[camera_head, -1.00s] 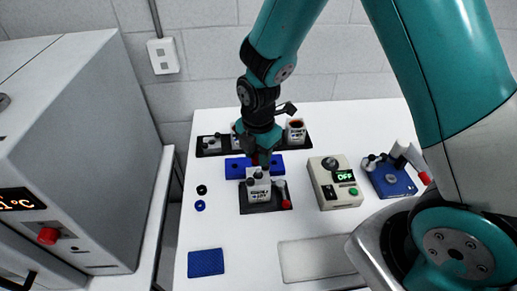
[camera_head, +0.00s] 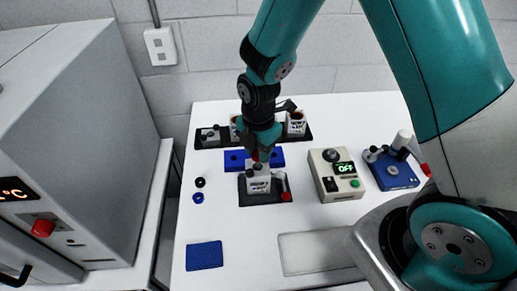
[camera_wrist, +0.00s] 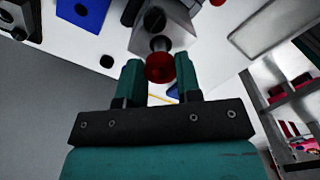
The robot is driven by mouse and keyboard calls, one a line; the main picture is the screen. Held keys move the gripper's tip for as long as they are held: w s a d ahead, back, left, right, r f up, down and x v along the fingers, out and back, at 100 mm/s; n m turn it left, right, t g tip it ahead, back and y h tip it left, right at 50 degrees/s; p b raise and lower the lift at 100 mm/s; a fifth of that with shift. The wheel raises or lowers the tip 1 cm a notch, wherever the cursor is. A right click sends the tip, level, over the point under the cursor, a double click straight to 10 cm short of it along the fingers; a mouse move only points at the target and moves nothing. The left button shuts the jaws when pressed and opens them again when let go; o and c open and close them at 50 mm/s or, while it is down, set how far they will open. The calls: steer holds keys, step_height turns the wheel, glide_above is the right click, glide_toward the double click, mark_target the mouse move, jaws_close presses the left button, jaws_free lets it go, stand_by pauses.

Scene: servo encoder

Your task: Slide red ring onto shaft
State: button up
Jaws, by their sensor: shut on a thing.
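My gripper (camera_wrist: 160,78) is shut on the red ring (camera_wrist: 160,68), which sits between its two teal fingers in the wrist view. A dark shaft (camera_wrist: 158,43) stands just beyond the ring, in line with it, on the servo block. I cannot tell whether the ring is around the shaft tip or just short of it. In the head view my gripper (camera_head: 261,152) is right above the white servo block (camera_head: 258,184). The block stands on a dark fixture (camera_head: 262,199). The fingers partly hide its top there.
A black ring (camera_head: 200,183) and a blue ring (camera_head: 198,198) lie left of the fixture. A blue block (camera_head: 233,161) and a dark rack (camera_head: 215,142) are behind it. A control box (camera_head: 337,186) stands right, beyond a red-tipped lever (camera_head: 286,196). The front left holds a blue mat (camera_head: 204,255).

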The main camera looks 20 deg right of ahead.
steer(key=shift+f+b, duration=0.8)
steer(key=shift+f, duration=0.3)
steer(key=o, duration=1.3)
steer(key=shift+r, duration=0.1)
step_height(320, 180, up, 6)
steer(key=p, duration=0.5)
steer(key=shift+r, duration=0.2)
